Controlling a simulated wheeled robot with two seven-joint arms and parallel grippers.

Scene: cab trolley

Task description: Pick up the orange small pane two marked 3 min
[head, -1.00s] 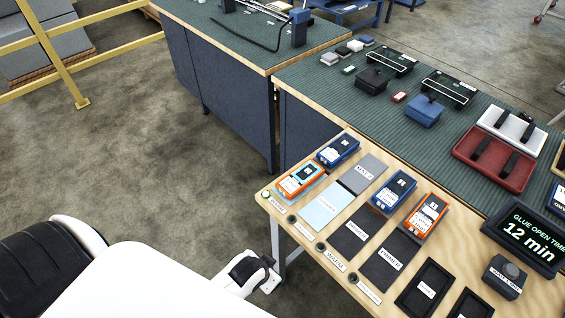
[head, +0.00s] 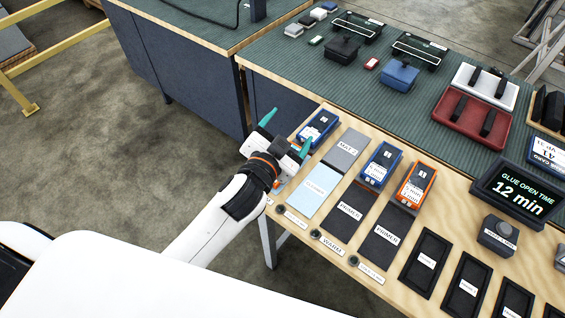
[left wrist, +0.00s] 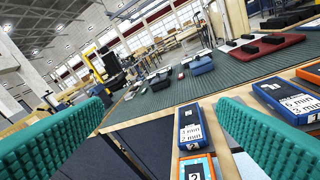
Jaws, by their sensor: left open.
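My left gripper (head: 286,132) has green fingers, is open and empty, and hangs over the near left corner of the wooden board. In the left wrist view its fingers (left wrist: 160,125) stand wide apart. Between them, low in that view, lies an orange unit (left wrist: 198,168) with a label reading 2, cut off by the bottom edge; in the head view my gripper hides most of it. A second orange unit (head: 415,185) lies on a dark PRIMER pad farther right. I cannot read a clear 3 min on either orange unit.
Blue units stand close by: one (head: 317,130) just beyond the gripper, another (head: 380,165) mid-board. Pads, black trays (head: 425,262) and a glue timer (head: 518,190) reading 12 min lie to the right. A green-topped bench (head: 300,62) with cases is behind.

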